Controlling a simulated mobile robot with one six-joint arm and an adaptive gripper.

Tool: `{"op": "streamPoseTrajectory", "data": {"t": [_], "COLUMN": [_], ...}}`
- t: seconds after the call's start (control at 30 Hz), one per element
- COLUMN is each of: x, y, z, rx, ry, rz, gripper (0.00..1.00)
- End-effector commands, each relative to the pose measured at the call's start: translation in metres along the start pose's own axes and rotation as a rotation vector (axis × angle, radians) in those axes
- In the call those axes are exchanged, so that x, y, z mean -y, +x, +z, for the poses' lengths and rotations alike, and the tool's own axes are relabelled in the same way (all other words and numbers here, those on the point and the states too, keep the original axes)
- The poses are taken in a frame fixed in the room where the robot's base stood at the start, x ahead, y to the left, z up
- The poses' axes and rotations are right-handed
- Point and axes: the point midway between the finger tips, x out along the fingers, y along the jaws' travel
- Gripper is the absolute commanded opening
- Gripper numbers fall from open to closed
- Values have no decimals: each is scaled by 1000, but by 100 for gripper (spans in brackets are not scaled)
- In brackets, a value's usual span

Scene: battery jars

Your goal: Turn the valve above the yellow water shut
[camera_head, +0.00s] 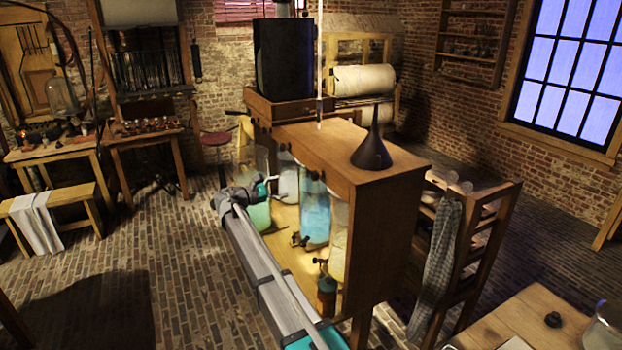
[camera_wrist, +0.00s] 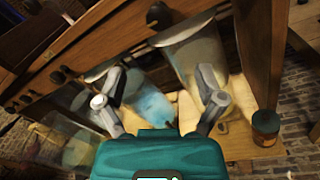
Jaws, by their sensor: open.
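A jar of yellow water (camera_head: 338,240) stands at the near right end of the row under the wooden stand. In the wrist view the pale jar (camera_wrist: 188,55) at the right seems to be the same one. A dark round valve knob (camera_wrist: 160,15) sits on the wooden rail above it; I cannot clearly make out its handle angle. In the head view my gripper (camera_head: 268,182) is at the stand's left side, partly unclear.
Jars of blue (camera_head: 315,212) and green (camera_head: 258,214) water share the stand (camera_head: 345,170). More knobs (camera_wrist: 58,76) line the rail. Small black taps sit low in front. A funnel (camera_head: 371,152) is on top.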

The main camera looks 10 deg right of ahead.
Motion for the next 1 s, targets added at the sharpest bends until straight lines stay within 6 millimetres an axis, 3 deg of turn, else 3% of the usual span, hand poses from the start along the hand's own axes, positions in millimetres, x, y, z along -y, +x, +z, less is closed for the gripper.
{"op": "streamPoseTrajectory", "data": {"t": [0.27,0.8,1.0], "x": [0,-1,-1], "y": [24,103,124], "z": [0,0,-1], "rx": [0,-1,-1], "ry": [1,1,1], "rz": [-1,0,1], "gripper": [87,87,87]}}
